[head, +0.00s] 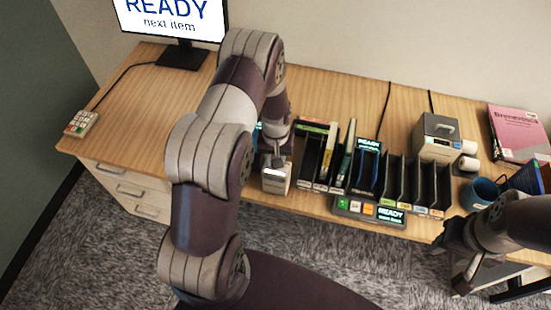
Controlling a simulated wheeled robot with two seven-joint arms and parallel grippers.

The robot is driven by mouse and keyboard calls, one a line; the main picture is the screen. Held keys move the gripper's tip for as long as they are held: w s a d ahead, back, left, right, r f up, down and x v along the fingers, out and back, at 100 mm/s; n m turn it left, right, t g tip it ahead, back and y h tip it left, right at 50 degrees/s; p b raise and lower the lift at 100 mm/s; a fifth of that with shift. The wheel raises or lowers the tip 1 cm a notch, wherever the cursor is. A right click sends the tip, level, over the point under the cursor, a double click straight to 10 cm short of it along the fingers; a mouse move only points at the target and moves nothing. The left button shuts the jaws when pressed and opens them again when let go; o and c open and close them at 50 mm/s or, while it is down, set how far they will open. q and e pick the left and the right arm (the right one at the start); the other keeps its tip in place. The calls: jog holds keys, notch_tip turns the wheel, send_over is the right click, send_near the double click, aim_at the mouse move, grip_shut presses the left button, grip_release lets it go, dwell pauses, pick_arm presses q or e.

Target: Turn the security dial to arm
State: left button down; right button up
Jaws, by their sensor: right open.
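I cannot make out a security dial for certain. A small pale box (276,181) stands at the desk's front edge, and its top is partly hidden by my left gripper (274,160). That gripper points down at the box's top. Its fingers are too small and covered to tell open from shut, and I cannot tell if it touches the box. My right gripper (453,240) is open at the desk's front edge on the right, with no object visible in it.
Dark sorter slots (418,183) and a button panel labelled READY (370,210) stand right of the box. A grey device (437,137), a blue mug (482,193) and a pink book (517,134) are farther right. A keypad (81,123) lies far left. The desk's left part (135,110) is mostly clear.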

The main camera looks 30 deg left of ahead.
pick_arm(q)
jog(key=shift+s+m, duration=0.1)
jog(key=shift+m, duration=1.5)
jog(key=c, duration=0.9)
grip_release()
jog(key=shift+s, duration=0.1)
jog(key=shift+o, duration=0.2)
jog(key=shift+r, duration=0.1)
